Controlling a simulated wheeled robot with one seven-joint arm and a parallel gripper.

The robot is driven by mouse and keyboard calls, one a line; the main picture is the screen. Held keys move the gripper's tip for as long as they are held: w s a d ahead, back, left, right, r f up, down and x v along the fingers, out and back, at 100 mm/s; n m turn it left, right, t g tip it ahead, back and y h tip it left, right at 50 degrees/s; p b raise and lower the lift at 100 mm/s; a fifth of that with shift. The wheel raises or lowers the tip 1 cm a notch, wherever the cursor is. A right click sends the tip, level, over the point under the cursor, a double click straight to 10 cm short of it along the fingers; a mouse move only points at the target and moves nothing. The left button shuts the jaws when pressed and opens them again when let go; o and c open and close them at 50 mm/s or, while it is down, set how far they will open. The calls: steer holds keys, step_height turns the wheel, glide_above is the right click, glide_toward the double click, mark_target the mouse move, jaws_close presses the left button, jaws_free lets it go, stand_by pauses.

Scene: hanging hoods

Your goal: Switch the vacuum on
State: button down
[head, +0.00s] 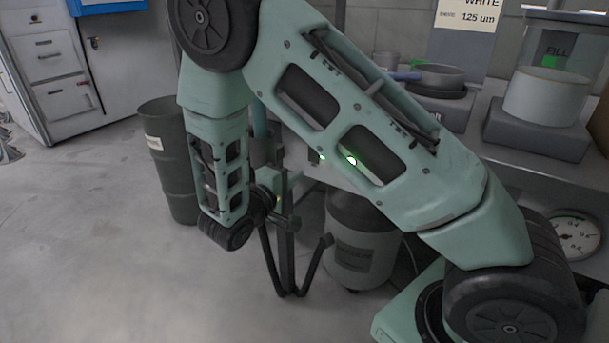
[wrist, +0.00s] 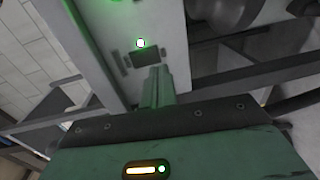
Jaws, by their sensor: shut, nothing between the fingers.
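A pale switch panel (wrist: 128,20) fills the upper middle of the wrist view. It carries a dark rectangular switch (wrist: 146,58) and a lit, whitish-green lamp (wrist: 140,43) just above it. My gripper (wrist: 156,74) is shut and empty, its narrow green fingers pointing at the switch's lower edge. I cannot tell whether the tips touch it. In the head view the green lamp (head: 351,160) shows through an opening in my arm. A grey drum-like canister (head: 362,245), probably the vacuum, stands on the floor below the bench, partly hidden by my arm.
A dark bin (head: 170,165) stands left of my forearm. A black forked stand (head: 285,245) is beside the canister. The floor at lower left is clear.

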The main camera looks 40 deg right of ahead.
steer(key=f+p+v, duration=0.1)
steer(key=v, duration=0.7)
steer(key=shift+a+f, duration=0.35)
steer(key=shift+f, duration=0.05)
